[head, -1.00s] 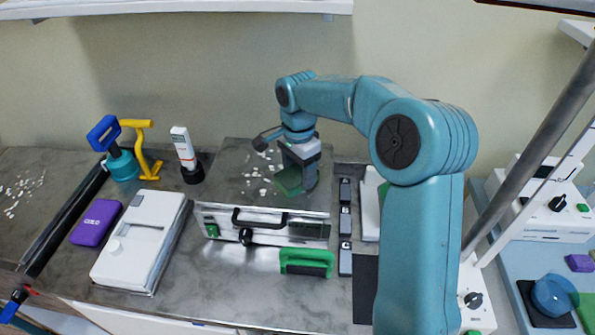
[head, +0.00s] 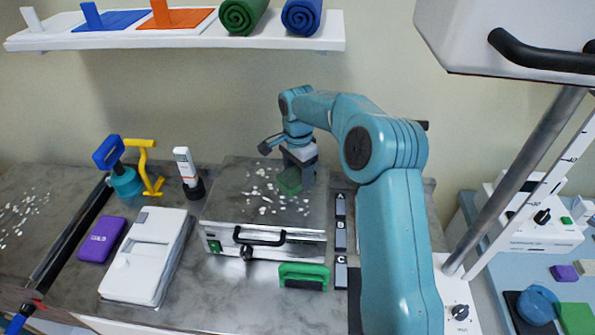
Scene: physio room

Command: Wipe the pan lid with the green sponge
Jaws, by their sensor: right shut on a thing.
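The pan lid (head: 228,206) is the flat grey top of a metal box with a black front handle, in the middle of the counter. White crumbs (head: 266,198) are scattered over it. The green sponge (head: 289,181) is in my right gripper (head: 299,176), low over the back right part of the lid. It looks in contact with the lid, but its underside is hidden. My right gripper is shut on the sponge, with its fingers pointing down. My left gripper is not in view.
A green-handled brush (head: 304,272) lies in front of the box. Left are a white case (head: 145,255), a purple box (head: 101,239), a white bottle (head: 186,168) and a blue-handled pump (head: 120,175). A shelf (head: 330,32) hangs above.

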